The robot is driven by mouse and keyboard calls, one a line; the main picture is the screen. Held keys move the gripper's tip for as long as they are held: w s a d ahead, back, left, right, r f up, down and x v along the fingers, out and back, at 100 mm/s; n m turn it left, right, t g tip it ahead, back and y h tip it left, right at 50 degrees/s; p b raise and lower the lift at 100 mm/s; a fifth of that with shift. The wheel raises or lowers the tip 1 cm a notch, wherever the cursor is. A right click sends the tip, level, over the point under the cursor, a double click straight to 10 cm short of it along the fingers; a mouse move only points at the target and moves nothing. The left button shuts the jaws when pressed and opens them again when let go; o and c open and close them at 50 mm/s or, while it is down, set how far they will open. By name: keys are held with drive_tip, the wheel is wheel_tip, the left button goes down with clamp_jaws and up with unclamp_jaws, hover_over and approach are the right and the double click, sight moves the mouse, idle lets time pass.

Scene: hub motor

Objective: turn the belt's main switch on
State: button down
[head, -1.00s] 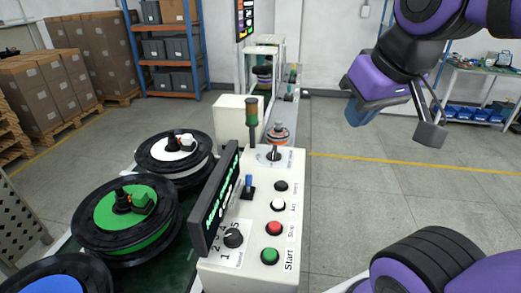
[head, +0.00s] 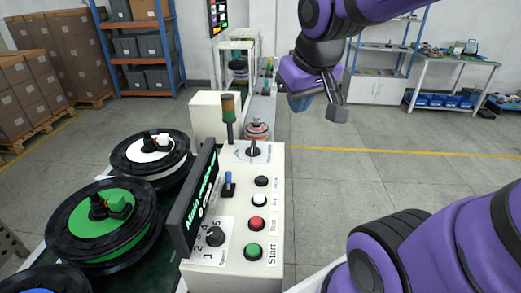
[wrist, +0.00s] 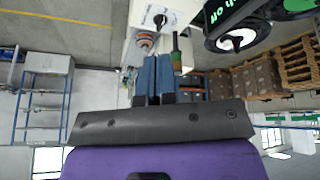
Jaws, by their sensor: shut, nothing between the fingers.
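The white control panel (head: 230,240) stands in the middle of the head view. At its far end a black rotary switch (head: 253,148) sits on a marked plate; it looks like the main switch. It also shows at the top of the wrist view (wrist: 159,19). My gripper (head: 302,102) is up in the air, right of and beyond the switch, apart from it. In the wrist view its blue fingers (wrist: 153,68) are together, with nothing seen between them. The switch's exact setting is too small to read.
A signal lamp post (head: 228,115) rises just left of the switch. A tilted display (head: 192,205), a blue-tipped lever (head: 228,180), a numbered knob (head: 215,237) and coloured buttons (head: 254,250) crowd the panel. Reels (head: 103,225) stand left. The floor right of the panel is clear.

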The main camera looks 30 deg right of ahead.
sight(256, 153)
drive_tip(key=w+d+f+m+y, duration=0.1)
drive_tip(key=w+d+f, duration=0.3)
drive_tip(key=w+f, duration=0.3)
drive_tip(key=w+d+f+m+t+y, duration=0.1)
drive_tip(key=w+d+f+m, duration=0.1)
drive_tip(key=w+d+f, duration=0.3)
drive_tip(key=w+d+f+m+t+y, duration=0.1)
drive_tip(key=w+d+f, duration=0.3)
drive_tip(key=w+f, duration=0.5)
drive_tip(key=shift+w+d+f+m, duration=0.15)
drive_tip(key=shift+f+m, duration=0.35)
drive_tip(key=shift+f, duration=1)
drive_tip(key=shift+f, duration=0.1)
drive_tip(key=x, duration=0.9)
drive_tip(key=shift+w+a+f, duration=0.2)
drive_tip(key=shift+w+f, duration=0.05)
drive_tip(key=shift+w, duration=0.1)
drive_tip(key=shift+w+a, duration=0.6)
drive_tip(key=shift+a, duration=0.35)
drive_tip(key=shift+w+a, duration=0.5)
drive_tip(key=shift+a, duration=0.15)
